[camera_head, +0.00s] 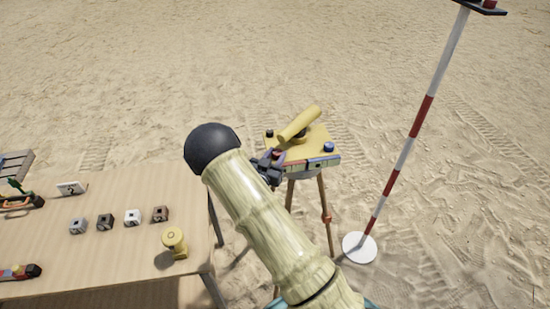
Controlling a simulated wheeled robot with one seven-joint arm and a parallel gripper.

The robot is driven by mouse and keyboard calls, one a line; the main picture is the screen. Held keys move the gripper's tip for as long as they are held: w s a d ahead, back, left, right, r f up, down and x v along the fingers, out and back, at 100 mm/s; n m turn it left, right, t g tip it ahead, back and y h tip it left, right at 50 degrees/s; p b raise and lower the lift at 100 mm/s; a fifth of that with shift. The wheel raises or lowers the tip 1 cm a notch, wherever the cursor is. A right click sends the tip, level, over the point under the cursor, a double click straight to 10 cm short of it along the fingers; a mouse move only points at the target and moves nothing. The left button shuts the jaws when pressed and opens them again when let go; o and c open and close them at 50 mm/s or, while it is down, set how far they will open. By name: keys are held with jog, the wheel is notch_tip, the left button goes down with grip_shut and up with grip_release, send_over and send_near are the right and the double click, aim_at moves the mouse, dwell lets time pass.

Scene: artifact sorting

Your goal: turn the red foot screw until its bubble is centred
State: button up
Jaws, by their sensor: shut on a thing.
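The yellow levelling instrument (310,139) stands on a wooden-legged tripod in the middle of the view, with a yellow tube on top. A blue foot screw (328,147) is at its right and a dark one (269,133) at its back left. My gripper (273,162) is at the plate's near left corner, shut on the red foot screw (277,154), of which only a little red shows. A strip with coloured segments (312,164) runs along the plate's front edge. The bubble is too small to make out.
My arm covers the lower middle and part of the tripod. A wooden table (120,245) at left holds several small cubes, a yellow spool (174,241) and a white card (71,188). A red-and-white pole (408,145) on a white base (359,247) stands right of the tripod.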

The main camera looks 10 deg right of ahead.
jog(key=n+t+y+b, duration=0.1)
jog(key=n+y+b, duration=0.1)
jog(key=y, duration=0.1)
jog(key=n+t+y+b, duration=0.1)
jog(key=n+y+b, duration=0.1)
jog(key=y, duration=0.1)
jog(key=d+n+t+y+b, duration=0.1)
jog(key=n+y+b, duration=0.1)
jog(key=y+b, duration=0.1)
jog(key=shift+s+f, duration=0.2)
jog(key=shift+f, duration=0.05)
jog(key=n+y+b, duration=0.2)
jog(key=y, duration=0.1)
jog(key=n+y+b, duration=0.1)
jog(key=shift+d+r+y, duration=0.15)
jog(key=shift+d+y, duration=0.1)
jog(key=shift+y, duration=0.15)
jog(key=shift+n+y+b, duration=0.5)
jog(key=shift+n+y, duration=0.1)
jog(key=shift+y, duration=0.1)
jog(key=shift+r, duration=0.15)
jog(key=shift+w, duration=0.1)
jog(key=o, duration=1)
